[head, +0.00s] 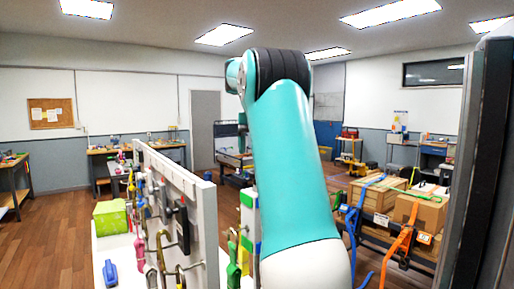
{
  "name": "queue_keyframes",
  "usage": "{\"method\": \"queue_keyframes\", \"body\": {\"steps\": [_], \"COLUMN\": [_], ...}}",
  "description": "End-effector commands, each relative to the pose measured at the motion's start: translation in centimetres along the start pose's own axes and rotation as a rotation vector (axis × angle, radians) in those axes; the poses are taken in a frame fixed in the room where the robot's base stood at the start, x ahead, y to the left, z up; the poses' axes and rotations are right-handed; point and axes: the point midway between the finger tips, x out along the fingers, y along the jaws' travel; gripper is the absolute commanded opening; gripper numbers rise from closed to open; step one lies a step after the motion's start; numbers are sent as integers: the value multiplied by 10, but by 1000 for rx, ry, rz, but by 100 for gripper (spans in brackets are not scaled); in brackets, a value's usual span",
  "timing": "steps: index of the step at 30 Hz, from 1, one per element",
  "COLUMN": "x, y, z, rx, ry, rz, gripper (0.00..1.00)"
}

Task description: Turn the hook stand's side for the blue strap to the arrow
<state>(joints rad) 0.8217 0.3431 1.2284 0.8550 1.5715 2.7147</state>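A narrow upright post with white, green and blue faces (247,216) stands just left of my teal arm and is partly hidden by it. It may be the hook stand; I cannot make out an arrow. A green strap or hook piece (233,262) hangs beside its lower part. My gripper is not in view; my raised arm fills the middle of the picture.
A white panel (207,222) with hooks and hanging gear stands at left centre. A light green box (110,217) and a blue object (110,272) lie on the white top beside it. Crates (380,192) with orange straps (404,238) stand at right. Wooden floor (50,245) is open at left.

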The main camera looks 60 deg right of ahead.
Motion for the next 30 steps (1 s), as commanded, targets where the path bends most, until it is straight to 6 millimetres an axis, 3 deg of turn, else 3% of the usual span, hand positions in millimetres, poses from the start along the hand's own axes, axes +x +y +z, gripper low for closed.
{"method": "queue_keyframes", "body": {"steps": [1, 15, 21, 30], "x": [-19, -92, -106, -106], "y": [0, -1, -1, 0], "z": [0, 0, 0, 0], "rx": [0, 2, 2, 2], "ry": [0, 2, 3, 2], "rz": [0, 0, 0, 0], "gripper": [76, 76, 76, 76]}}
